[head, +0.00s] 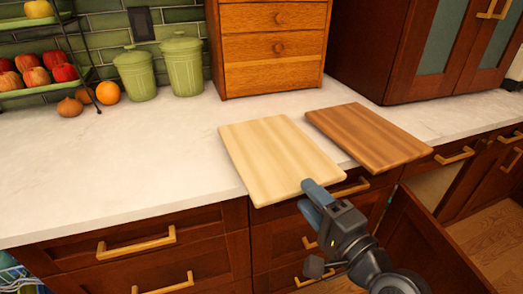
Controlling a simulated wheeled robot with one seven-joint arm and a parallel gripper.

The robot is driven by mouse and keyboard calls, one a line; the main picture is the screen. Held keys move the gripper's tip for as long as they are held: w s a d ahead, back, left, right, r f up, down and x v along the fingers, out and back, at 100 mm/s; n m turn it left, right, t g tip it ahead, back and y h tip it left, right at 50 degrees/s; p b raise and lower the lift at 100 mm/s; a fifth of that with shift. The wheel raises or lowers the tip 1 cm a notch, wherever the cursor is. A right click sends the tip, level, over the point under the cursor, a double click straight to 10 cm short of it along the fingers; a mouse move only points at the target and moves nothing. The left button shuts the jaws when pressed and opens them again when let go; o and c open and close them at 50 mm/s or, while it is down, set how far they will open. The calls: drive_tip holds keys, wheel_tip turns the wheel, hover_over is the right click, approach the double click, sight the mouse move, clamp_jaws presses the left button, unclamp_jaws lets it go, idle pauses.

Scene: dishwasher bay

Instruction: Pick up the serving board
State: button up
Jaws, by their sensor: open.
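Two wooden boards lie flat side by side on the white counter in the head view. One is a pale board (278,155) on the left, and the other is a darker brown board (368,136) on the right. I cannot tell from the picture which one is the serving board. Both reach to or slightly past the counter's front edge. My gripper (312,199) is open and empty at the front right corner of the pale board, with its blue fingers close to that corner. I cannot tell whether they touch it.
A wooden drawer box (270,50) stands behind the boards, with green canisters (184,66) to its left. A tiered fruit rack (45,60) is at the far left. A cabinet door (425,250) stands open at lower right. The counter's left front (120,165) is clear.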

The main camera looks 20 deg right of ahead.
sight(291, 177)
drive_tip(key=w, duration=0.2)
drive_tip(key=w+a+p, duration=0.1)
drive_tip(key=w, duration=0.3)
drive_tip(key=shift+w+a, duration=0.25)
clamp_jaws()
drive_tip(key=shift+r, duration=0.1)
